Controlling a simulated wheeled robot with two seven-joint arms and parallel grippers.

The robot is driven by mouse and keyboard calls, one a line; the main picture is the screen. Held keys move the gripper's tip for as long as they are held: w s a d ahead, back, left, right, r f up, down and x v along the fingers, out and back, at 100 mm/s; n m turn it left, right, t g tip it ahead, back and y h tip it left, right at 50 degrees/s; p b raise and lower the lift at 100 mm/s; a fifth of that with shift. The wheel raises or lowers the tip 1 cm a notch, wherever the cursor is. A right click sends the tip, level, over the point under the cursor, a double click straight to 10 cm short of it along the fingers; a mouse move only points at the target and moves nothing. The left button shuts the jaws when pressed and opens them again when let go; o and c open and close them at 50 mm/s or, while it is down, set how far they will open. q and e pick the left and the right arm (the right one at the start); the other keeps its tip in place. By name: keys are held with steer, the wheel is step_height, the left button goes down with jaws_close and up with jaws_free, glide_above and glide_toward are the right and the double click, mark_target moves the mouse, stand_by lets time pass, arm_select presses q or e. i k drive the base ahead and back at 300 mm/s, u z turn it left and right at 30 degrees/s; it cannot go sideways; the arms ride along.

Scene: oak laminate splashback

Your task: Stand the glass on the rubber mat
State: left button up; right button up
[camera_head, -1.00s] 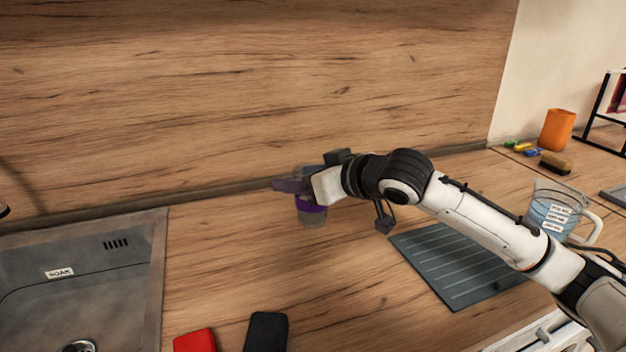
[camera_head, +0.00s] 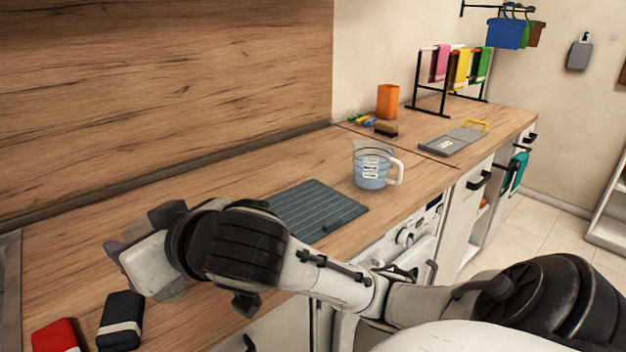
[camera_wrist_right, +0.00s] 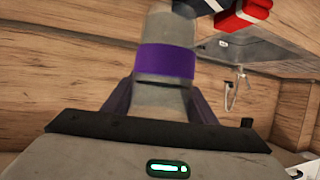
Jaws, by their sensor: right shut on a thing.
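The glass (camera_wrist_right: 165,85), greyish and see-through with a purple band, is between the fingers of my right gripper (camera_wrist_right: 161,105) in the right wrist view. The gripper is shut on it. In the head view my right gripper (camera_head: 116,248) is at the left, over the counter, and its hand and wrist hide most of the glass. The rubber mat (camera_head: 315,208), dark grey and ribbed, lies flat on the counter to the right of the gripper, bare where it shows. My left gripper is not in view.
A measuring jug (camera_head: 371,170) with blue liquid stands just beyond the mat's right side. A black item (camera_head: 120,322) and a red item (camera_head: 55,338) lie near the gripper at lower left. An orange cup (camera_head: 388,101), a brush (camera_head: 386,128) and a drying rack (camera_head: 432,85) are farther back.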

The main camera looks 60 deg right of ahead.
mark_target(308, 213)
steer(key=u, duration=1.7)
steer(key=k, duration=1.05)
steer(key=z, duration=1.8)
steer(key=i, duration=0.5)
steer(key=u, duration=0.1)
